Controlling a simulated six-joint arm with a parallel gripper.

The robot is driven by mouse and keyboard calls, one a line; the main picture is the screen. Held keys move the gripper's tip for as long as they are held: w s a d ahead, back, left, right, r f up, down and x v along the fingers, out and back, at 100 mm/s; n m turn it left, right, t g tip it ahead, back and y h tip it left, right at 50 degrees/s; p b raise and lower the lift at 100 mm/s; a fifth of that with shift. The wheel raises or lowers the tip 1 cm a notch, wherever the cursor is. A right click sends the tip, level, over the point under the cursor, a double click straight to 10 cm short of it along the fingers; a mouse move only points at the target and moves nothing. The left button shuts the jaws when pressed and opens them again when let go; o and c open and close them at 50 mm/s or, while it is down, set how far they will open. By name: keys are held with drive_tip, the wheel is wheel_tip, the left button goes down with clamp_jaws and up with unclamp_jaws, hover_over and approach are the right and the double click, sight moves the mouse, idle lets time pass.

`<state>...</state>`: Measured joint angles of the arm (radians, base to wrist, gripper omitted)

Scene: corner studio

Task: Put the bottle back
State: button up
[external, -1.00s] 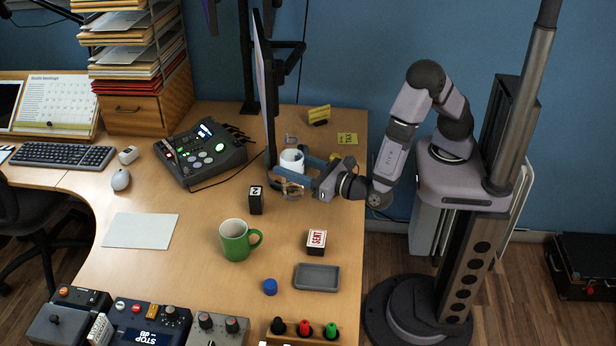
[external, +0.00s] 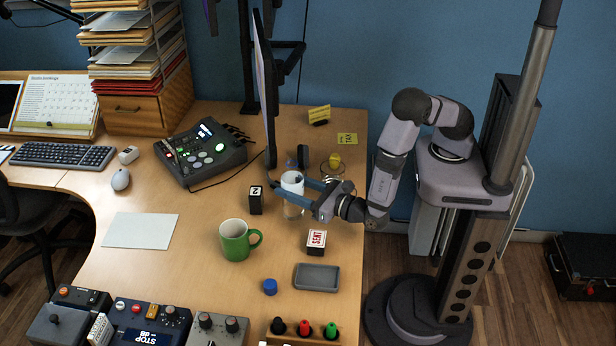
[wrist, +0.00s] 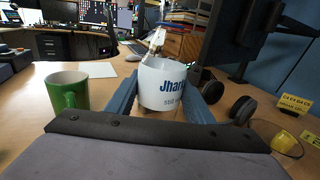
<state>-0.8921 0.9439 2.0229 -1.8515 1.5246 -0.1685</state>
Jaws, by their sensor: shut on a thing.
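The bottle (external: 292,182) is clear with a wide white label band. In the wrist view the bottle (wrist: 162,84) faces me with blue lettering, between my two blue fingers. My gripper (external: 302,188) is shut on it from the right, and the bottle stands about upright. The same gripper shows in the wrist view (wrist: 165,93). I cannot tell whether the bottle's base touches the desk. A blue cap (external: 270,287) lies on the desk farther forward.
A black block (external: 256,200) stands close left of the bottle, and a green mug (external: 236,241) is forward-left. The "SENT" block (external: 316,242) and grey tray (external: 316,277) are forward-right. A monitor (external: 265,85), dark round pieces (external: 303,156) and a yellow object (external: 335,160) are behind.

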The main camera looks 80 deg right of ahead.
drive_tip(key=shift+f, duration=1.25)
drive_tip(key=shift+f, duration=0.15)
drive_tip(key=o, duration=1.3)
drive_tip(key=shift+r, duration=0.2)
drive_tip(key=b+v, duration=0.2)
drive_tip(key=v, duration=1)
drive_tip(key=shift+d, duration=0.15)
